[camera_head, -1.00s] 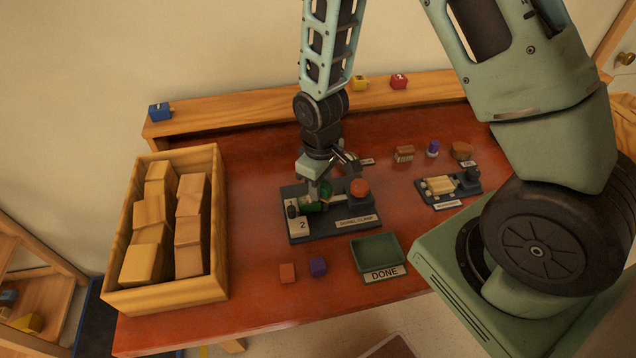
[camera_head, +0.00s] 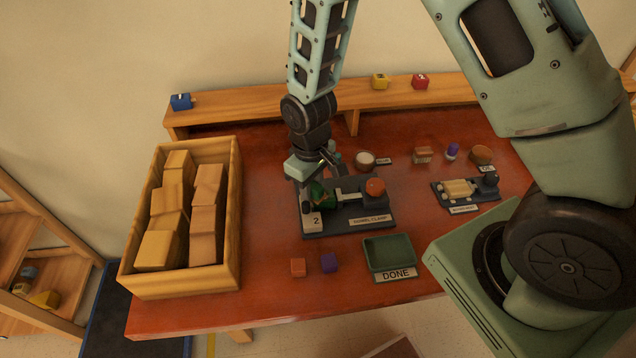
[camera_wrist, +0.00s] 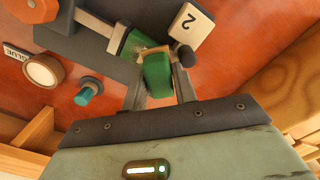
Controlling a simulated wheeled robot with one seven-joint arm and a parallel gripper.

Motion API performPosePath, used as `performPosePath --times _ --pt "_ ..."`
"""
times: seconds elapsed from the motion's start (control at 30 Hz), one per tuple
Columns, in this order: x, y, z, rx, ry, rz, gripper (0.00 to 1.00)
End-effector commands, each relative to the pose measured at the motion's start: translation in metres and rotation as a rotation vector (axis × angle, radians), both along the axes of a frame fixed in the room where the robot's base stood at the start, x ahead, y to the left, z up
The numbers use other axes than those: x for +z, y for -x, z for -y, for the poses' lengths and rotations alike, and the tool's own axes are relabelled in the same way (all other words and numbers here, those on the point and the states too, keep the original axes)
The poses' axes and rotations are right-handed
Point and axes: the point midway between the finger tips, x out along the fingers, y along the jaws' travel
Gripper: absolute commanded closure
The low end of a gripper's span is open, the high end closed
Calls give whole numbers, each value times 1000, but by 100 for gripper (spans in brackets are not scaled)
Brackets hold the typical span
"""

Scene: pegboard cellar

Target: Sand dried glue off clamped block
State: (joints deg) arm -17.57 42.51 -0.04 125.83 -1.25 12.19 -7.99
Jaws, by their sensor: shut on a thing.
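The dowel clamp (camera_head: 345,226) lies on the table, with a red-orange knob (camera_head: 375,187) at its right end. A white block marked 2 (camera_head: 314,221) is at its left front. My gripper (camera_wrist: 158,88) is shut on a green block (camera_wrist: 157,75), which has a tan strip along its far edge. Another green piece (camera_wrist: 133,48) sits at the end of the clamp's grey bar, beside the held block. The held block is low over the clamp; I cannot tell whether they touch. No dried glue can be made out. In the head view my wrist partly hides the green parts.
A wooden crate of blocks (camera_head: 128,280) stands left. A glue jar (camera_wrist: 43,70) and teal-capped cylinder (camera_wrist: 88,92) stand behind the clamp. A smaller fixture (camera_head: 470,204) is right.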

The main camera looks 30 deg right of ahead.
Motion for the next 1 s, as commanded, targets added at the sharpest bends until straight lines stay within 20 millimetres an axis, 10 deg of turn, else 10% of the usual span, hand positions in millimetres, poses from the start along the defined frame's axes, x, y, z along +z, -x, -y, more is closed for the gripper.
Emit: performPosePath --times 1.0 --pt "62 -2 -6 4 -7 8 90"
